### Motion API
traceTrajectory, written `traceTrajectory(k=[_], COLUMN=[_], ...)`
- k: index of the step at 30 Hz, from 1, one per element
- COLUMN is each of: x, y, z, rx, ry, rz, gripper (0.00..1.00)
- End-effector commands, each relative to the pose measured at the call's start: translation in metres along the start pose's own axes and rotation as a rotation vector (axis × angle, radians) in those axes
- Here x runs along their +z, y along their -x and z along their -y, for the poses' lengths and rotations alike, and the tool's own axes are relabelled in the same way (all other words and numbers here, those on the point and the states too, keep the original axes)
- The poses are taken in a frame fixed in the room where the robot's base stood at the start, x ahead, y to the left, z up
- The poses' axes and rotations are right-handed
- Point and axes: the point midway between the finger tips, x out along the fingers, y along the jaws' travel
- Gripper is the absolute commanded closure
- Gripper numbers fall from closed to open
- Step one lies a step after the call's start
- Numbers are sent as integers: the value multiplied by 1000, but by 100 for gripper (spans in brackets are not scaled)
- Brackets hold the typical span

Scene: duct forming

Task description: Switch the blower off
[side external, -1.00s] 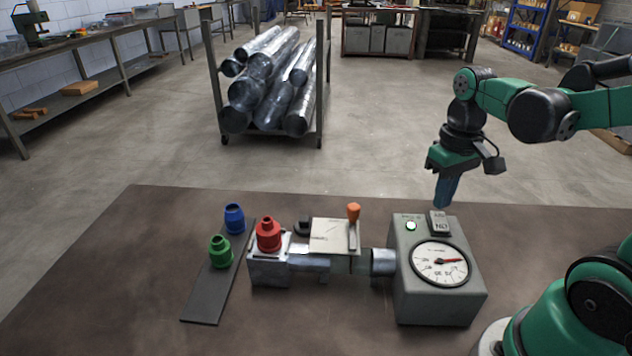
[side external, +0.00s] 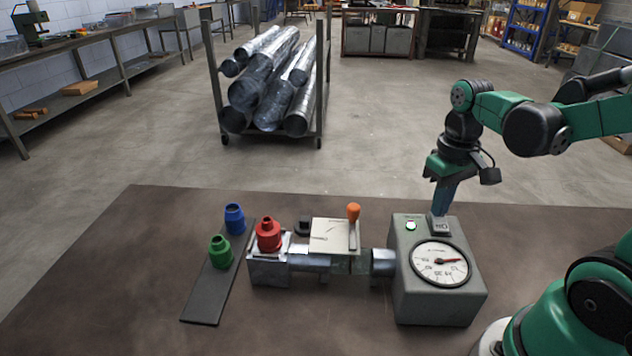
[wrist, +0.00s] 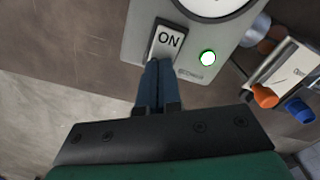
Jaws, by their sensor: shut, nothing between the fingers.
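The blower (side external: 440,300) is a grey box with a round dial (side external: 440,263) on its sloping face. A green lamp (side external: 411,226) on it is lit. Its rocker switch (side external: 439,229) sits at the top rear edge; in the wrist view the switch (wrist: 168,39) reads ON. My gripper (side external: 441,212) is shut and empty, its blue fingers pointing down at the switch. In the wrist view the fingertips (wrist: 154,62) overlap the switch's lower end, the end away from the ON lettering. Whether they touch or press it I cannot tell.
A duct with an orange-handled damper (side external: 353,212) runs left from the blower to a red nozzle (side external: 268,235). Blue (side external: 234,218) and green (side external: 220,251) nozzles stand on a dark strip (side external: 205,300). The table behind the blower is clear.

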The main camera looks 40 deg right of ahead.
Motion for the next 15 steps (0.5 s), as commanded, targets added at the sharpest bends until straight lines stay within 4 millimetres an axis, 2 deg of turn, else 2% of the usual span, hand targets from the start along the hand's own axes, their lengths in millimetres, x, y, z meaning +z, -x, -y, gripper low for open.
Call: traceTrajectory(k=[10, 15], x=[0, 0], y=[-3, 8], z=[0, 0], rx=[0, 0], ry=[0, 0], rz=[0, 0], gripper=[100, 100])
